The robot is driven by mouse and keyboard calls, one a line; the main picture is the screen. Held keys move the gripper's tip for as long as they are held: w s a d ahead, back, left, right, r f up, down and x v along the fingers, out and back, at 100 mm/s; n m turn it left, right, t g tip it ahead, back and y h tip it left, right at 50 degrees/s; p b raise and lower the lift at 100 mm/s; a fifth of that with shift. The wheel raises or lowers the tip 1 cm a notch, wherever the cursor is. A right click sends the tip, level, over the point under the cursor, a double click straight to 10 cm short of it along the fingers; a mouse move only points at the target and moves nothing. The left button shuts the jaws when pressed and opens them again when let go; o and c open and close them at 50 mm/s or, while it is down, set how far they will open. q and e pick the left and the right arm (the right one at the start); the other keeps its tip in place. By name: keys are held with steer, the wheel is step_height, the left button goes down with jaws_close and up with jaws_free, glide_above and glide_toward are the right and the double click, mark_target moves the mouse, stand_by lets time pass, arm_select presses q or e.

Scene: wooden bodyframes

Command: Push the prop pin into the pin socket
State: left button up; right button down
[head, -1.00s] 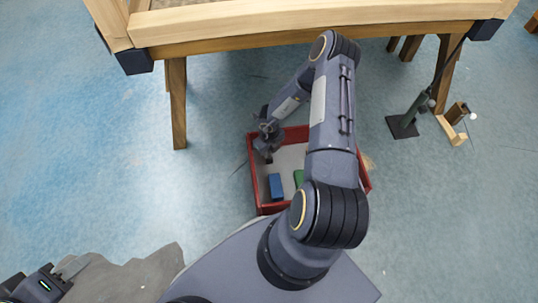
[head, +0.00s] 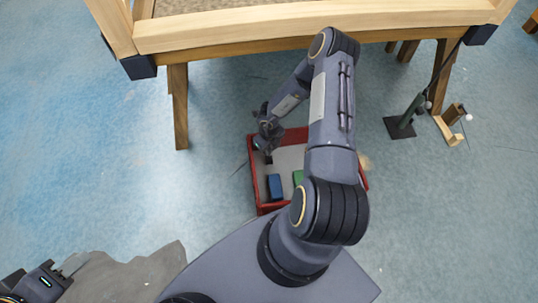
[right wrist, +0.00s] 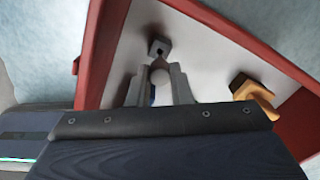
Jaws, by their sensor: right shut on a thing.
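The red-walled tray (head: 253,185) holds a blue block (head: 275,187), a green block (head: 298,177) and an orange-brown piece (right wrist: 252,92). A wooden frame (head: 300,30) on legs stands behind. A dark-based green post (head: 410,110) and a wooden bracket (head: 447,130) are at right.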

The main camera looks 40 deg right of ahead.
mark_target(269, 156)
steer(key=shift+f, duration=0.4)
steer(key=shift+p, duration=0.5)
stand_by(1.4)
steer(key=shift+f+b, duration=1.3)
steer(key=shift+f, duration=0.65)
steer(key=c, duration=1.2)
jaws_free()
steer(key=shift+c, duration=0.2)
steer(key=shift+r, duration=0.1)
step_height(269, 156, up, 8)
steer(key=p, duration=0.3)
